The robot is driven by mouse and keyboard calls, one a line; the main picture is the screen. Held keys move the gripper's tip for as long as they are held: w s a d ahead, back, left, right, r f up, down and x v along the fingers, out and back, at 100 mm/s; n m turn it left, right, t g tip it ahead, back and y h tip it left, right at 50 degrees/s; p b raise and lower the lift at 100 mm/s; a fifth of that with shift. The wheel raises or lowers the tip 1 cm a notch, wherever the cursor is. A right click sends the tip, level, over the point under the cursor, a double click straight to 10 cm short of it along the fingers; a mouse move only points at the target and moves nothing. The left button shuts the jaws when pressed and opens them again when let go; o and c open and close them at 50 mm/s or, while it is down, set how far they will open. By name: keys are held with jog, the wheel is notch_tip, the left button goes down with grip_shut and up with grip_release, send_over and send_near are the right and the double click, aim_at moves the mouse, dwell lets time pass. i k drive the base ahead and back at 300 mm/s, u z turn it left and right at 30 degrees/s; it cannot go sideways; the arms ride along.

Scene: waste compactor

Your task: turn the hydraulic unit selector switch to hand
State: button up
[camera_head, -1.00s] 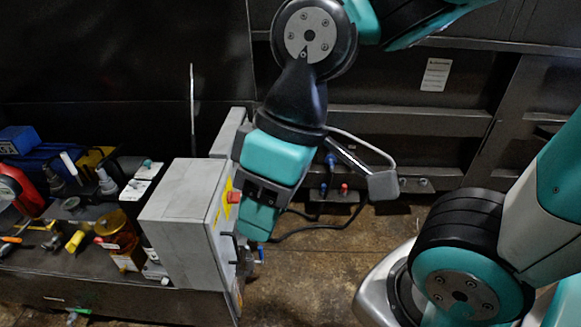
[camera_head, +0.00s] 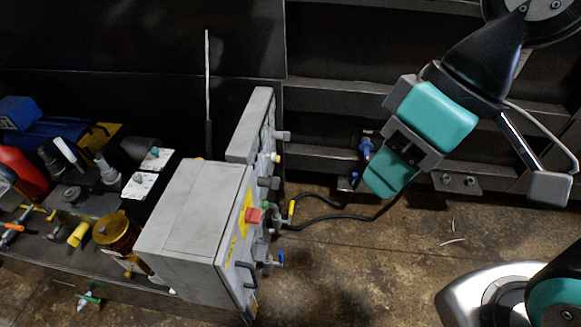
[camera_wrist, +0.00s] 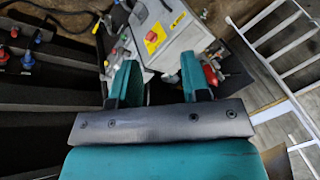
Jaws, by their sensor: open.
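A grey control box (camera_head: 190,225) stands at the left in the head view, its front panel seen almost edge-on. The panel carries a red button (camera_head: 254,215) on a yellow plate; the button also shows in the wrist view (camera_wrist: 152,37). Several small knobs stick out from this panel and from a second grey box (camera_head: 248,125) behind it. I cannot tell which knob is the selector switch, or its setting. My gripper (camera_head: 391,183) is to the right of the boxes, clear of them. In the wrist view its two fingers (camera_wrist: 158,65) are apart with nothing between them.
Black cables (camera_head: 335,218) run from the boxes to fittings on the dark wall. Tools and an amber jar (camera_head: 118,230) crowd the bench at left. A white ladder-like frame (camera_wrist: 290,45) is at right in the wrist view.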

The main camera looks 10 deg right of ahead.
aim_at(274, 183)
jog(key=u, duration=0.15)
jog(key=i, duration=0.45)
jog(key=u, duration=2.1)
jog(key=k, duration=1.4)
jog(key=z, duration=1.45)
jog(key=i, duration=0.5)
jog(key=z, duration=0.1)
